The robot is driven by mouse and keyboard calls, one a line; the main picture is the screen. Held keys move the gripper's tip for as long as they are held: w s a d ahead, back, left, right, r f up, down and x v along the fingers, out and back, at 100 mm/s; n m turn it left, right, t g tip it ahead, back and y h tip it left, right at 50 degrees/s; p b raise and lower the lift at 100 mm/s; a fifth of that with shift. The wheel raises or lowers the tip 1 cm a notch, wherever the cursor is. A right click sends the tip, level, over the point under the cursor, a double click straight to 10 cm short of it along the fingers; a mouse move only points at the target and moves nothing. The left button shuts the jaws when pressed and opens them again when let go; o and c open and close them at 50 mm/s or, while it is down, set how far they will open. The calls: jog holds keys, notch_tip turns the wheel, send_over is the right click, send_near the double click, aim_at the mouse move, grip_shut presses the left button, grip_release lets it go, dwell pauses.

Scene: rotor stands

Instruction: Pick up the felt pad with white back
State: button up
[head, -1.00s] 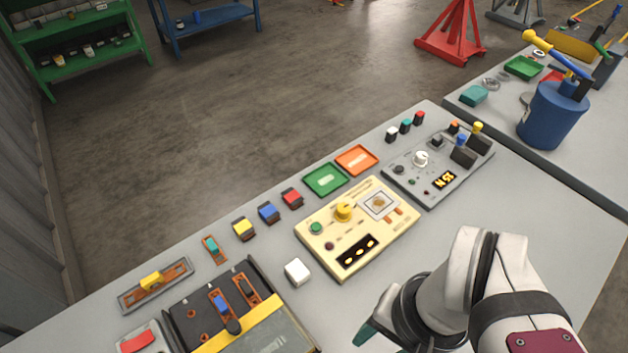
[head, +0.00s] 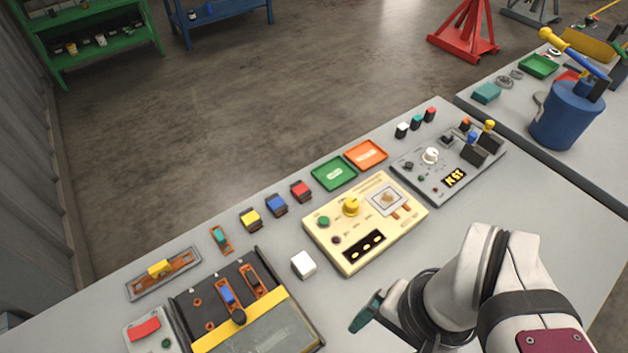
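Several small pad-like blocks lie on the grey bench. A white block (head: 303,264) sits left of the cream panel. A yellow block (head: 251,219), a blue block (head: 276,205) and a red block (head: 301,191), each with a dark side, stand in a row behind it. Another small white-topped block (head: 402,130) stands at the far edge, beside a teal one (head: 417,122) and a red one (head: 430,114). I cannot tell which is the felt pad with white back. My gripper (head: 367,312) is low at the front, right of the white block and apart from it. Only a teal finger shows clearly.
The cream panel (head: 335,217) with knobs lies beyond my gripper. A green tray (head: 334,174) and an orange tray (head: 366,155) lie behind it. A grey panel (head: 445,181) is to the right, a dark panel (head: 190,310) to the left. Bare bench lies right of my arm.

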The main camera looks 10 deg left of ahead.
jog(key=w+a+n+h, duration=0.1)
jog(key=w+a+n, duration=0.2)
jog(key=w+n, duration=0.45)
jog(key=n, duration=0.7)
send_over(303, 262)
notch_tip(303, 262, down, 7)
jog(key=shift+h, duration=0.4)
notch_tip(303, 262, down, 14)
jog(key=shift+r, duration=0.1)
grip_shut()
jog(key=shift+r, duration=0.5)
notch_tip(303, 262, up, 3)
jog(key=shift+f, duration=0.1)
jog(key=d+r, duration=0.7)
jog(key=d, duration=0.4)
jog(key=shift+s+d, duration=0.25)
jog(key=shift+d, duration=0.15)
